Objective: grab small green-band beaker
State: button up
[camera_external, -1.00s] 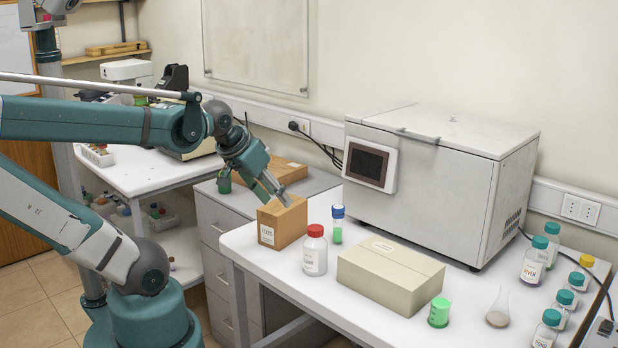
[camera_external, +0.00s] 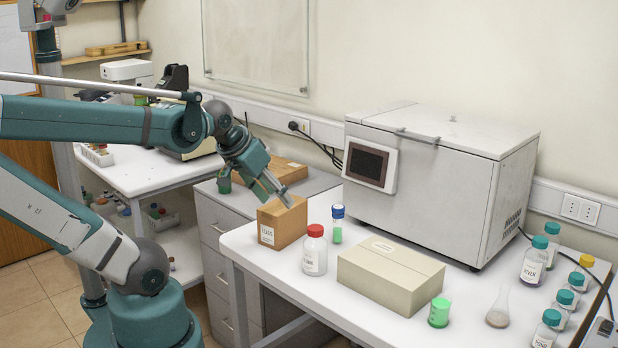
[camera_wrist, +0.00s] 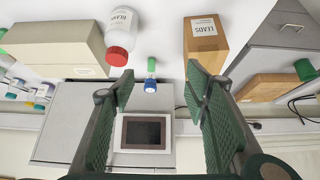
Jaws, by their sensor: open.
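A small green beaker (camera_external: 439,312) stands upright at the front of the white table, right of the beige box; a green sliver shows at the wrist view's left edge. Another small green vessel (camera_external: 224,182) stands on the grey drawer unit behind my gripper; a green thing (camera_wrist: 303,68) shows at the right in the wrist view. I cannot tell which is the green-band beaker. My gripper (camera_external: 276,190) is open and empty, just above the brown LEADS box (camera_external: 282,226). In the wrist view my gripper (camera_wrist: 160,82) has its fingers spread, with a blue-capped green tube (camera_wrist: 151,66) between them in the picture.
A red-capped bottle (camera_external: 314,251) and a beige box (camera_external: 390,274) stand on the white table. A large white machine (camera_external: 440,175) fills the back. A flask (camera_external: 498,308) and several capped bottles stand at the right. The table's front left is clear.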

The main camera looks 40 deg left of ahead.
jog(key=w+d+m, duration=0.1)
jog(key=w+d, duration=0.1)
jog(key=d, duration=0.1)
jog(key=w+d+m+h+p, duration=0.1)
jog(key=w+d, duration=0.1)
jog(key=d, duration=0.1)
jog(key=w+d+r+m+g+p, duration=0.1)
jog(key=w+d, duration=0.1)
jog(key=d, duration=0.1)
jog(key=shift+m+h, duration=0.3)
jog(key=w+d+f+m+g+h+p, duration=0.15)
jog(key=w+d+m, duration=0.25)
jog(key=d, duration=0.7)
jog(key=m+g+h+p, duration=0.1)
jog(key=m+g+p, duration=0.25)
jog(key=m, duration=0.35)
send_near(440, 311)
jog(key=w, duration=0.2)
jog(key=shift+w+a+f, duration=0.2)
jog(key=shift+f, duration=0.2)
jog(key=shift+x, duration=1.3)
